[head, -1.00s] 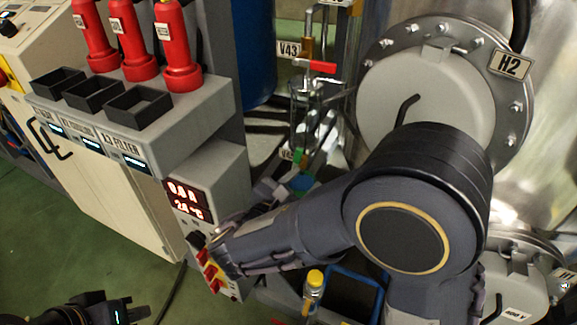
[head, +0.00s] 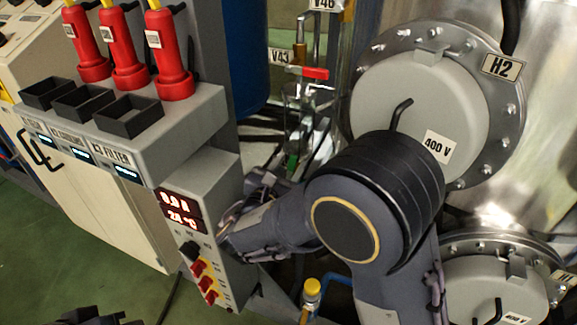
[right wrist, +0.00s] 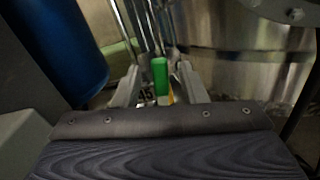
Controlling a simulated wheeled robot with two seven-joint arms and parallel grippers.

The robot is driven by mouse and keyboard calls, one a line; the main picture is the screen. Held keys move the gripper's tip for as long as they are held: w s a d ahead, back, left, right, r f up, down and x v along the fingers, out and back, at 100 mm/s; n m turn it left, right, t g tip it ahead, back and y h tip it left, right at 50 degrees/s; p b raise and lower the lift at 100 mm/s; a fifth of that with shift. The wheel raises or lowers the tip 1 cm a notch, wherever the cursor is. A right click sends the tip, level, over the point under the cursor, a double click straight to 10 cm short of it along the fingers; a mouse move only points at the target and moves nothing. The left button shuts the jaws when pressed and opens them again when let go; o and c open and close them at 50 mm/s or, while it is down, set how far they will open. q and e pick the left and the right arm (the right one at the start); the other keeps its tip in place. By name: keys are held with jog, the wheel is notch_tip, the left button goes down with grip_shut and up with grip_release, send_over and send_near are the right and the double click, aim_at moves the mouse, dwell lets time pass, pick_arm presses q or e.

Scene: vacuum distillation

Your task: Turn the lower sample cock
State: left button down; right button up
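The lower sample cock has a green handle (right wrist: 160,76), upright in the right wrist view, with a tag partly reading 45 beside its base. In the head view only a small green part (head: 293,164) shows behind my right arm. My right gripper (right wrist: 159,68) is open, its two grey fingers on either side of the green handle with gaps visible. I cannot tell how deep the handle sits between them. In the head view the right fingers are hidden by the arm. A dark part of my left arm shows at the bottom left edge; its fingers cannot be made out.
A red-handled cock (head: 315,73) tagged V43 is above. A control box (head: 196,235) with displays and red switches stands left of my arm. The steel vessel with flange H2 (head: 420,110) is at right, a blue drum (right wrist: 60,50) at left.

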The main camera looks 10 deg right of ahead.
grip_shut()
dwell(0.3)
jog(key=shift+s+d+f+m+b, duration=0.25)
jog(key=shift+m+b, duration=0.35)
jog(key=shift+b, duration=0.3)
jog(key=s+d+f+m+b, duration=0.2)
jog(key=f+m+b, duration=0.3)
jog(key=m+b, duration=1)
jog(key=shift+s+d+f+b, duration=0.3)
jog(key=shift+d+b, duration=0.45)
jog(key=shift+b, duration=3.35)
jog(key=shift+w, duration=0.1)
